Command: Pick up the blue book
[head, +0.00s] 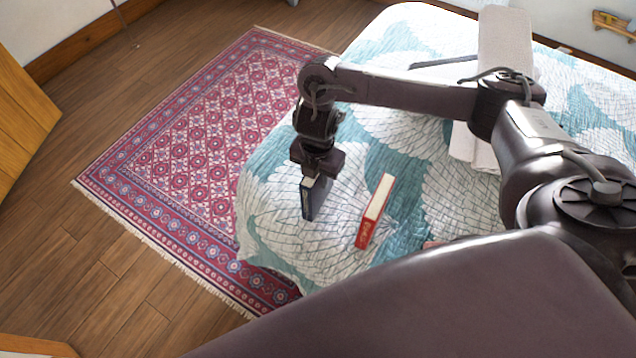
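The blue book (314,198) stands upright near the front left edge of the bed. My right gripper (318,174) is directly over the book, pointing down at its top edge. I also cannot tell whether the book's lower edge touches the quilt. My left gripper is not in view.
A red book (374,212) stands upright on the bed (340,252), a little right of the blue book. A folded light blanket (505,42) lies across the bed farther back. A patterned red rug (195,150) covers the wooden floor on the left.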

